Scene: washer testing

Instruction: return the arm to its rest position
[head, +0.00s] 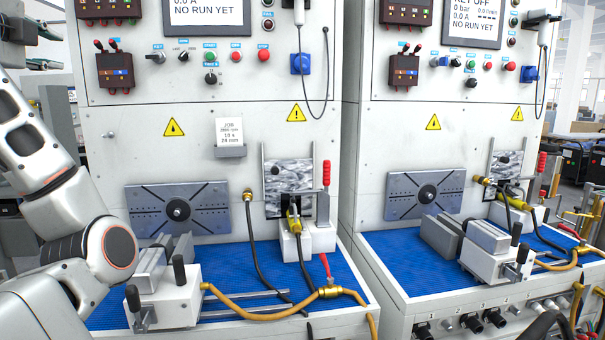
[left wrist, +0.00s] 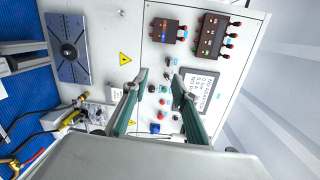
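My left arm (head: 55,190) is raised at the left edge of the head view, bent beside the left test bench. My left gripper (head: 52,50) shows in the upper left corner, its two green-grey fingers apart. In the left wrist view, the gripper (left wrist: 160,80) is open with nothing between its fingers. A bench's control panel shows sideways behind them, beyond the fingertips. My right gripper is in neither view.
The left bench panel (head: 260,185) has a metal plate (head: 177,209), switches and a display (head: 207,14). A clamp block (head: 165,302) and yellow hose (head: 250,307) sit on its blue mat (head: 235,268). A similar bench (head: 440,130) stands to the right.

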